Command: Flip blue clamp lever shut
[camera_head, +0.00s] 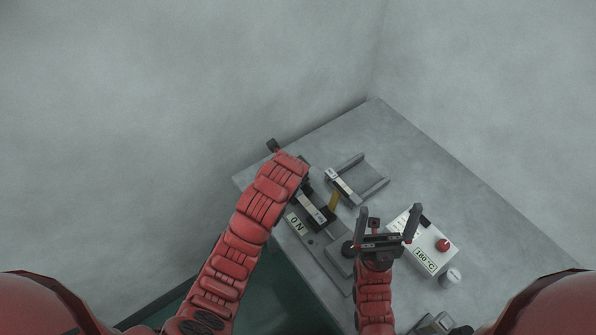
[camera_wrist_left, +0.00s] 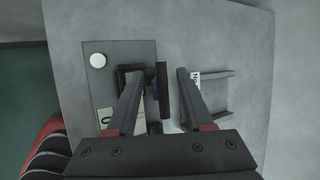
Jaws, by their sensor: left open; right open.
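A small blue part (camera_wrist_left: 155,90), probably the blue clamp lever, shows in the left wrist view beside an upright dark bar (camera_wrist_left: 163,88) on the grey machine plate (camera_wrist_left: 98,84). My left gripper (camera_wrist_left: 159,74) is open, with one finger on each side of the bar and blue part. I cannot tell whether either finger touches them. In the head view my left forearm covers part of the machine (camera_head: 318,238), and no blue lever can be made out there. My right gripper (camera_head: 387,224) is open and empty, fingers up, between the machine and the control box.
A white control box (camera_head: 420,242) with a red button (camera_head: 442,245) and a 180 °C label stands right of my right gripper. A white cylinder (camera_head: 452,276) is near it. The table's (camera_head: 480,205) back right is clear.

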